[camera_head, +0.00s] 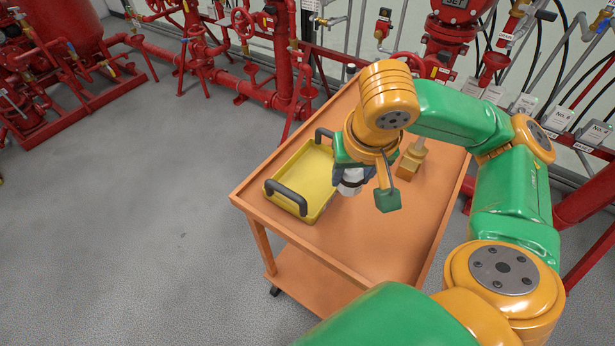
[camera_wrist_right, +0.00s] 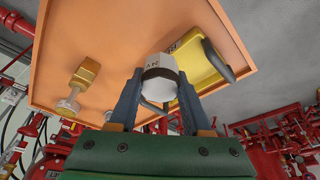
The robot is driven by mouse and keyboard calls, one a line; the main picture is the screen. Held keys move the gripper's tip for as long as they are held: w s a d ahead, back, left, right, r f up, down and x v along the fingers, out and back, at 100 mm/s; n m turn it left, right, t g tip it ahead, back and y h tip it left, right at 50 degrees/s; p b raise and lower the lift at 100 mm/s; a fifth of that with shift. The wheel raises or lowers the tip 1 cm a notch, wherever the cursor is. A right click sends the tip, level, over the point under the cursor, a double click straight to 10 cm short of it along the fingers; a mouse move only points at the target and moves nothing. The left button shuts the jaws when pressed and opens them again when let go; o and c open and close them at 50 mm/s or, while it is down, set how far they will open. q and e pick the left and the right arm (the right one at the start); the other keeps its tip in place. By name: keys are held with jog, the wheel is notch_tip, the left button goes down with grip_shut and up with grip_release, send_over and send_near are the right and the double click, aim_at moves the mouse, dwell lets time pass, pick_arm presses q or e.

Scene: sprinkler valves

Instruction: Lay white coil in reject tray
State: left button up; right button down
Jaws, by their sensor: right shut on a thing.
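My right gripper (camera_head: 352,180) is shut on the white coil (camera_head: 349,188). In the right wrist view the coil (camera_wrist_right: 162,82) is a white cylinder with a dark band, between the two dark fingers (camera_wrist_right: 158,98). The yellow reject tray (camera_head: 299,178) with dark handles lies on the orange cart. In the head view the coil appears just right of the tray, and its height above the cart is hard to tell. The tray (camera_wrist_right: 203,68) shows behind and right of the coil in the wrist view. The gripper hides part of the tray's right side. My left gripper is not in view.
The front of the cart top is clear. Red pipes and valves (camera_head: 245,80) line the wall behind.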

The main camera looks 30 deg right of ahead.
jog(key=w+a+f, duration=0.2)
jog(key=w+f, duration=0.1)
jog(key=w, duration=0.4)
send_over(304, 186)
jog(key=f, duration=0.4)
jog(key=s+f, duration=0.1)
jog(key=f, duration=0.1)
jog(key=shift+a+b, duration=0.2)
jog(key=shift+b, duration=0.1)
jog(key=shift+f, duration=1.4)
jog(key=shift+f, duration=0.1)
jog(key=shift+c, duration=1.8)
grip_release()
jog(key=p+v, duration=0.1)
jog(key=v, duration=1.1)
jog(key=shift+a, duration=0.1)
